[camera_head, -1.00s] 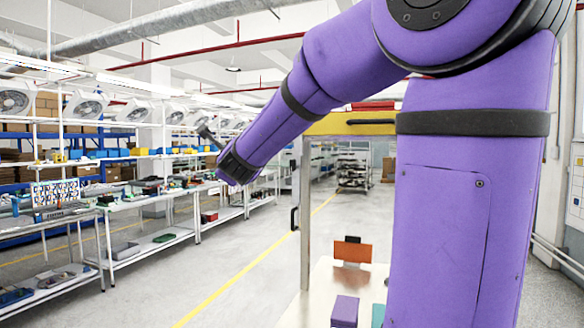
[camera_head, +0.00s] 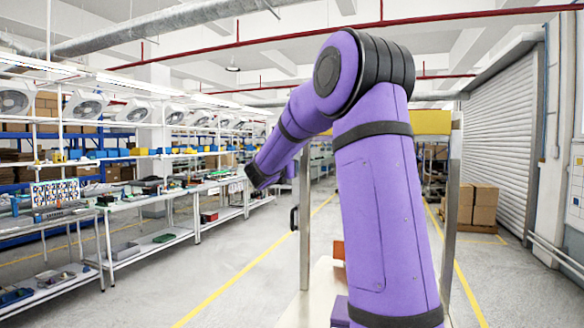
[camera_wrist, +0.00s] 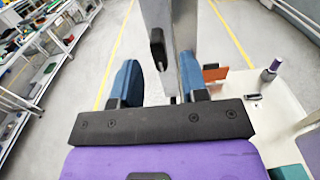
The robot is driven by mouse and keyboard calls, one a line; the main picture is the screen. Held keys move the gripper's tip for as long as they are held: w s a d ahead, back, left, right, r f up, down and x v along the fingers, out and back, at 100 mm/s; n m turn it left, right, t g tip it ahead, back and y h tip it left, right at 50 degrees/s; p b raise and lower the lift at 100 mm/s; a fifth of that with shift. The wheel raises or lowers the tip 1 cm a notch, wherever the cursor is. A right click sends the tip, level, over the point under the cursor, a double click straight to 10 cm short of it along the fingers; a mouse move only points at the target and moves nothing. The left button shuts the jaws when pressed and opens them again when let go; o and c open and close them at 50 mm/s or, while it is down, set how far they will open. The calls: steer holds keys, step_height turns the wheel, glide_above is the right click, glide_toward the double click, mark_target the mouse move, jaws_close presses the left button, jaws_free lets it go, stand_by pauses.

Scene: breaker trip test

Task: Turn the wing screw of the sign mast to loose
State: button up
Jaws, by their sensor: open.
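My gripper (camera_wrist: 157,63) is open, with its two blue fingers spread apart in the wrist view. A grey metal post (camera_wrist: 183,25) stands beyond the fingers and overlaps the gap. It also shows in the head view (camera_head: 305,215). A black elongated part (camera_wrist: 158,46) appears beside the post, ahead of the gap and apart from the fingers. A black part also shows at the post's left side in the head view (camera_head: 293,218). I cannot tell whether it is the wing screw. No sign mast or wing screw is clearly identifiable.
A white table (camera_wrist: 275,112) lies to the right, with an orange plate (camera_wrist: 216,73), a small purple-and-grey upright object (camera_wrist: 271,70) and a black item (camera_wrist: 253,97). A yellow beam (camera_head: 432,122) crosses above the posts. Shelving stands left; the floor between is clear.

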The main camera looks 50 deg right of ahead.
steer(key=shift+x, duration=1.95)
jaws_close()
